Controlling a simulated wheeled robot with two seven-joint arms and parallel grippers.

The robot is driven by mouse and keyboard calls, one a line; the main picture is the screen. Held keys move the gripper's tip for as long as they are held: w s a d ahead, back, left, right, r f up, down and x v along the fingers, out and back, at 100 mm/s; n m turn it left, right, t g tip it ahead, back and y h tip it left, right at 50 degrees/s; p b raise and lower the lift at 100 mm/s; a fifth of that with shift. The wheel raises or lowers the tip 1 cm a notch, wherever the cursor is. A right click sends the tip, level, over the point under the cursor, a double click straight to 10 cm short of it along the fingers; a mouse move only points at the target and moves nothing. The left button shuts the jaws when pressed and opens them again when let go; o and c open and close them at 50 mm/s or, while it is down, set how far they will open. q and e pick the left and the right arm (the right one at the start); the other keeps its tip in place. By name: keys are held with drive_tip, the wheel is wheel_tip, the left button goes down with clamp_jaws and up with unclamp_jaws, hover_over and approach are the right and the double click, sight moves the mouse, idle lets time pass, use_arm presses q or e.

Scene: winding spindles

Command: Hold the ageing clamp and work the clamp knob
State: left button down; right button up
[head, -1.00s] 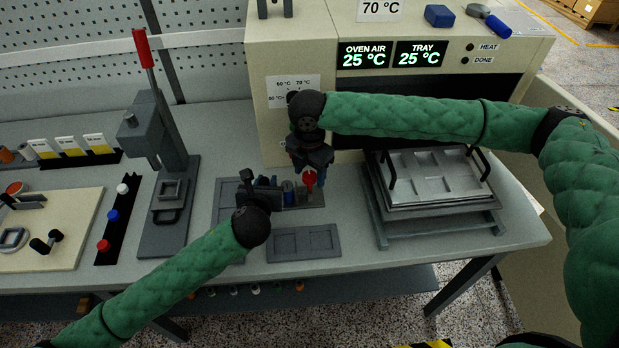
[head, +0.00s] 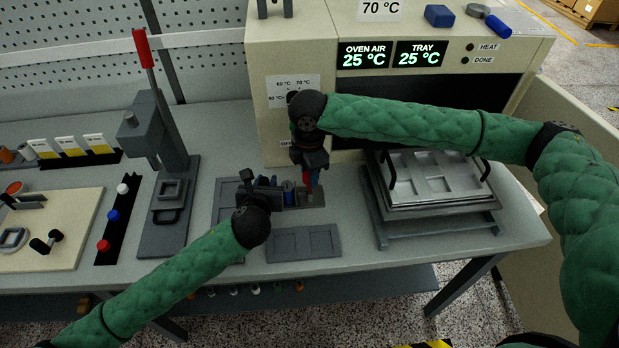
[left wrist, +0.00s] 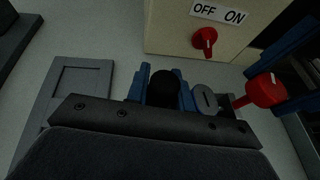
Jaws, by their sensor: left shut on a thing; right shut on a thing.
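The ageing clamp shows in the left wrist view as a black rounded part (left wrist: 164,88) with a grey round end (left wrist: 205,99) beside it. My left gripper (head: 286,192) is shut on the clamp, its blue fingers on both sides of the black part in the left wrist view (left wrist: 165,85). The red clamp knob (left wrist: 264,90) sticks out to the right on a short red shaft. My right gripper (head: 311,184) is shut on the knob, with blue fingers above and below it in the left wrist view. The grippers hide most of the clamp in the head view.
The oven's red OFF/ON switch (left wrist: 205,40) is just behind the clamp. A metal tray (head: 435,172) sits on a stand to the right. A lever press (head: 165,180) stands left. Flat grey plates (head: 305,242) lie in front and left of the clamp.

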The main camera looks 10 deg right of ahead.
drive_tip(key=m, duration=0.7)
drive_tip(key=shift+m, duration=0.3)
drive_tip(key=o, duration=1.1)
